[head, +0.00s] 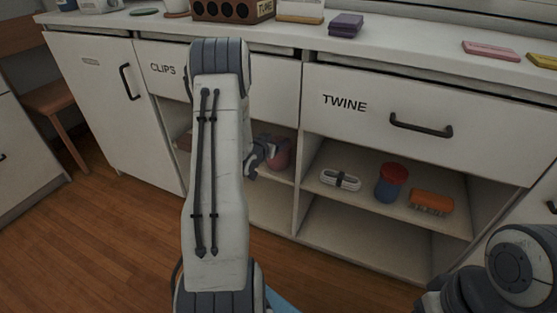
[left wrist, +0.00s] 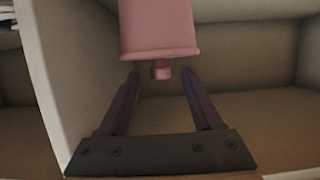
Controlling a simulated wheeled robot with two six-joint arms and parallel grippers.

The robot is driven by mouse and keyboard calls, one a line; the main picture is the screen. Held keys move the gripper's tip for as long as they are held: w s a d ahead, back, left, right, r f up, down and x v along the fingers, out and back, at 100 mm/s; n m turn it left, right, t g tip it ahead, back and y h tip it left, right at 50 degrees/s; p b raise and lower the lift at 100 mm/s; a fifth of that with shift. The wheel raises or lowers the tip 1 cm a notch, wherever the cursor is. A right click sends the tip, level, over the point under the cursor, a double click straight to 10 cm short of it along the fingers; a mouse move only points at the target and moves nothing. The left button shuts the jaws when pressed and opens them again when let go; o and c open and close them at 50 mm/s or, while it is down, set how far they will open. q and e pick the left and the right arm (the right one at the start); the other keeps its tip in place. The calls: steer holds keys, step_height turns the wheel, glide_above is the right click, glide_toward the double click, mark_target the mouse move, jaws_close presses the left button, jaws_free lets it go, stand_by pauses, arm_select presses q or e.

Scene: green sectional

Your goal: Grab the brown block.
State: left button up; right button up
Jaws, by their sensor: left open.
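A brown block-like thing (head: 184,141) shows in the head view on the cubby shelf under the CLIPS drawer. My left arm hides part of it, and its full shape cannot be told. My left gripper (head: 261,157) is in the same cubby, right of the arm, beside a rounded pink-red object (head: 279,153). In the left wrist view the gripper (left wrist: 160,80) is open. The pink object (left wrist: 158,28) is just beyond the fingertips, with its small knob between them. Nothing is held.
The right cubby shelf holds a white case (head: 340,179), a red-and-blue jar (head: 391,183) and an orange brush (head: 432,202). A brown box with round holes (head: 232,10) stands on the counter. The TWINE drawer (head: 424,120) is shut. The lower right compartment looks empty.

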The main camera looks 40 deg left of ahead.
arm_select(q)
steer(key=shift+x, duration=1.25)
steer(key=shift+s, duration=0.1)
jaws_close()
stand_by(0.3)
